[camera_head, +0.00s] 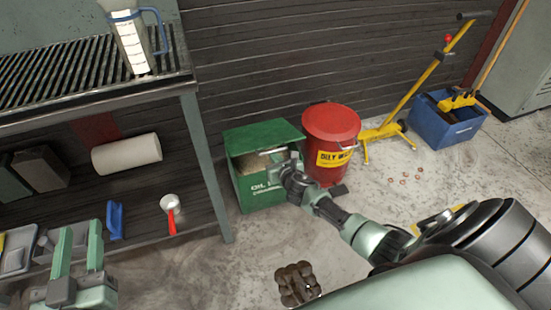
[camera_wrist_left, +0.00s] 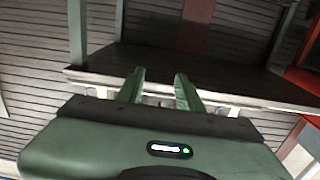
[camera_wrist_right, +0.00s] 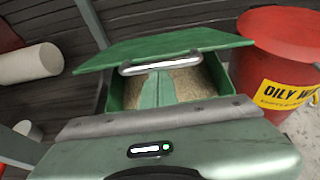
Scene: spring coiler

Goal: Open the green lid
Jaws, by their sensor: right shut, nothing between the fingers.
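The green bin (camera_head: 262,192) stands on the floor against the wall, and its green lid (camera_head: 264,136) is tilted partly up. Tan granular contents show inside in the right wrist view. The lid (camera_wrist_right: 165,48) has a metal handle (camera_wrist_right: 160,64) along its front edge. My right gripper (camera_head: 283,157) is at the bin's front opening; its fingers (camera_wrist_right: 157,90) are together and empty, just below the handle. Whether they touch the lid is unclear. My left gripper (camera_head: 78,240) is open and empty near the shelf unit, with its fingers (camera_wrist_left: 160,85) apart.
A red oily-waste can (camera_head: 330,125) stands close to the bin's right side. The shelf unit (camera_head: 215,190) stands to the left, with a paper roll (camera_head: 127,153) and a red-handled tool (camera_head: 171,212). A yellow jack (camera_head: 425,80) and blue bucket (camera_head: 450,118) are farther right. A dark object (camera_head: 297,284) lies on the floor.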

